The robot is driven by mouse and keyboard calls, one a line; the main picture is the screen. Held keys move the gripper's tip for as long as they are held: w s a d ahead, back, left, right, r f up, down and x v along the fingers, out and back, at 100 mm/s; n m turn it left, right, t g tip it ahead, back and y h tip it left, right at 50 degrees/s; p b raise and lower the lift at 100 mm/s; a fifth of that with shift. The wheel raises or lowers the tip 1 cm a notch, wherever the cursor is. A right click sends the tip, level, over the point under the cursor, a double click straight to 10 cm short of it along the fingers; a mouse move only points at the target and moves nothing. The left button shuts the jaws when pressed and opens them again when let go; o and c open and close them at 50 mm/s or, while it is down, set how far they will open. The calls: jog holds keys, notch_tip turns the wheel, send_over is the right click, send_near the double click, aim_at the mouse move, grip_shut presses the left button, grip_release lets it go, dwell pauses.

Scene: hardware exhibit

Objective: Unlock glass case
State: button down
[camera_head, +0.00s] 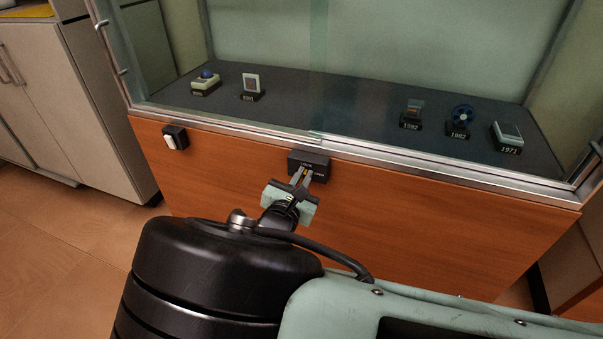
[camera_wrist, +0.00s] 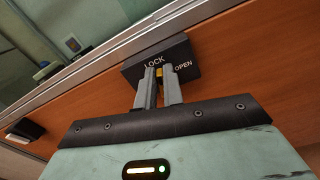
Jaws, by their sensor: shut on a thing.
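The glass case (camera_head: 400,55) stands on an orange wood base, with several small exhibits inside. A black lock box (camera_head: 309,158) is mounted on the base just below the metal rail. In the wrist view the lock box (camera_wrist: 188,61) reads LOCK at the top and OPEN at the right. A small yellow-orange knob (camera_wrist: 159,71) shows between the fingers at the box's face. My gripper (camera_head: 301,176) is in front of the box, with its fingers closed around the knob; it also shows in the wrist view (camera_wrist: 159,80). The fingers hide most of the knob.
A black box with a white button (camera_head: 175,138) is on the base to the left. Metal handles (camera_head: 104,35) are at the case's left edge. A pale cabinet (camera_head: 70,100) stands at the far left. Tiled floor (camera_head: 60,250) is clear at the lower left.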

jog(key=shift+s+d+f+m+p, duration=0.2)
jog(key=shift+m+p, duration=1.2)
jog(key=shift+m, duration=1.15)
jog(key=shift+w+d+f+m+p, duration=0.1)
jog(key=shift+f+m+p, duration=0.2)
jog(key=shift+m+p, duration=1.65)
jog(key=shift+s+d+f+m+p, duration=0.2)
jog(key=shift+m+p, duration=0.65)
jog(key=shift+m, duration=2.25)
jog(key=shift+f, duration=0.1)
jog(key=c, duration=1.5)
grip_release()
